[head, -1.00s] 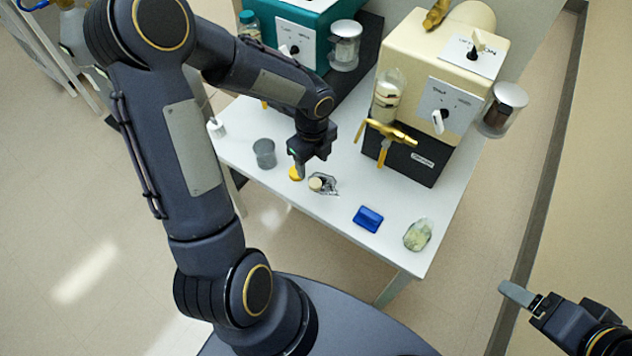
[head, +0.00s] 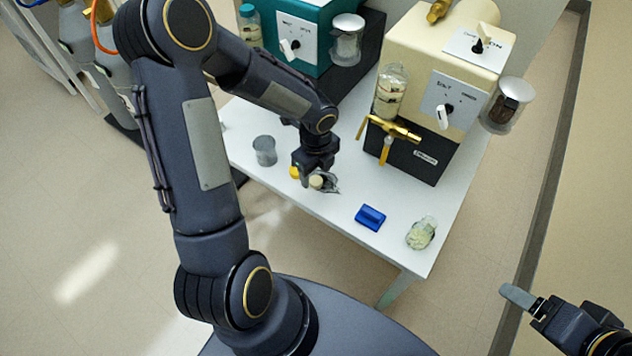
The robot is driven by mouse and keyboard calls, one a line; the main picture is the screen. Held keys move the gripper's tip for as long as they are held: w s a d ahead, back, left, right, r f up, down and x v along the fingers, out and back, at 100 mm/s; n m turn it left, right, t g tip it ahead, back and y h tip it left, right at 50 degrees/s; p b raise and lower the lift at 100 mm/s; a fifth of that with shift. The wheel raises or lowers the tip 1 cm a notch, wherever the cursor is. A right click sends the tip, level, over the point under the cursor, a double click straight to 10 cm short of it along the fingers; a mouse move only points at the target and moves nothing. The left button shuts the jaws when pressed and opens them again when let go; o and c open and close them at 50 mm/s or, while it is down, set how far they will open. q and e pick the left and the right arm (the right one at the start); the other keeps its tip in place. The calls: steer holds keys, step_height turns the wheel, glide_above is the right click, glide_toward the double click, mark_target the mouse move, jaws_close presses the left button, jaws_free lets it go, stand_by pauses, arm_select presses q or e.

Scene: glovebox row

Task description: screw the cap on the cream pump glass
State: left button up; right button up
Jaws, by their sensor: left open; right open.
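The cream pump (head: 425,60) stands at the back right of the white table. Its glass (head: 390,92), a clear jar with pale contents, is on its left side, and I see no cap on its top. A small yellow round piece (head: 294,172) lies on the table, partly hidden by my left gripper. My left gripper (head: 314,177) is open, pointing down, close over a small clear item with a tan top (head: 317,181); I cannot tell whether they touch. My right gripper (head: 522,298) is open and empty off the table at the lower right.
A grey cup (head: 264,150), a blue block (head: 370,217) and a jar with greenish contents (head: 421,232) stand on the table. The teal pump (head: 290,20) is behind my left arm. Brass tap (head: 390,130) juts out from the cream pump's front.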

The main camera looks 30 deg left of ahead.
arm_select(q)
step_height(320, 180, down, 2)
steer(key=shift+f, duration=0.2)
arm_select(e)
steer(key=shift+f, duration=0.45)
arm_select(q)
steer(key=shift+c, duration=0.3)
steer(key=c, duration=1)
steer(key=shift+r, duration=0.2)
steer(key=shift+r, duration=0.3)
step_height(320, 180, up, 2)
steer(key=shift+r+p, duration=0.15)
steer(key=shift+p, duration=0.35)
steer(key=s+d+r+p, duration=0.1)
steer(key=s+d+r, duration=0.1)
steer(key=s+r, duration=0.3)
steer(key=s+d+r+p, duration=0.2)
steer(key=s+d+r, duration=0.1)
steer(key=s, duration=0.5)
steer(key=shift+d+r, duration=0.3)
steer(key=shift+r, duration=0.6)
arm_select(e)
step_height(320, 180, up, 4)
steer(key=shift+r, duration=0.25)
